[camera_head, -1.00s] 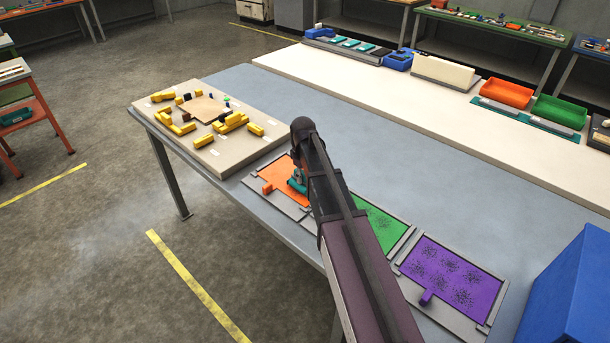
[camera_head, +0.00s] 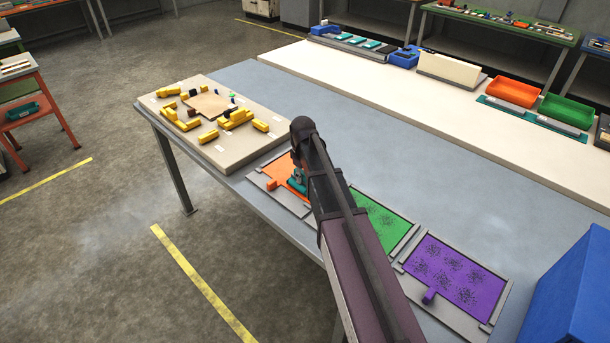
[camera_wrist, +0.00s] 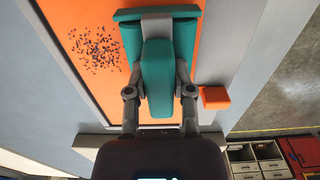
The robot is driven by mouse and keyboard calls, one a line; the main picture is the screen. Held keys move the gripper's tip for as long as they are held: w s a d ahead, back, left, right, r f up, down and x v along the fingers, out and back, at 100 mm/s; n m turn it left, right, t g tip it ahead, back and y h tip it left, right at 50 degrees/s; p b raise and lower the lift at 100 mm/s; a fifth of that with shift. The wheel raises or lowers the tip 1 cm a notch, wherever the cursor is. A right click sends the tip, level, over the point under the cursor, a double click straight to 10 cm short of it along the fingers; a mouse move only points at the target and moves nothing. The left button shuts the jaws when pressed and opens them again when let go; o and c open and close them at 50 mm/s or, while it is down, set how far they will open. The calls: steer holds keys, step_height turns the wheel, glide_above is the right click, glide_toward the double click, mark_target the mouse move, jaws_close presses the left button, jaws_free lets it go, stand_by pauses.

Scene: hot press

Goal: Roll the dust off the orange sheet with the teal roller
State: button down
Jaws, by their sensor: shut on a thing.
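The orange sheet (camera_head: 281,171) lies in a grey frame on the blue-grey table, partly hidden behind my arm in the head view. It also shows in the wrist view (camera_wrist: 105,85), with a patch of dark dust (camera_wrist: 96,47) left of the roller. My gripper (camera_wrist: 159,88) is shut on the handle of the teal roller (camera_wrist: 158,62). The roller is over the orange sheet, beside the dust patch. Whether it touches the sheet I cannot tell. In the head view only a bit of the teal roller (camera_head: 297,180) shows beside my arm.
A dusty green sheet (camera_head: 382,222) and a dusty purple sheet (camera_head: 455,274) lie to the right in frames. An orange tab (camera_wrist: 215,98) sticks out of the orange sheet's edge. A board with yellow blocks (camera_head: 215,155) stands at left, a blue bin (camera_head: 575,300) at right.

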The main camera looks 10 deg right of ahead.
steer(key=shift+s+a, duration=0.3)
steer(key=shift+s, duration=0.05)
stand_by(0.3)
steer(key=shift+w+d, duration=0.65)
steer(key=shift+d, duration=0.2)
steer(key=shift+w, duration=0.1)
steer(key=shift+d, duration=0.15)
steer(key=shift+w+d, duration=0.45)
steer(key=shift+d, duration=0.25)
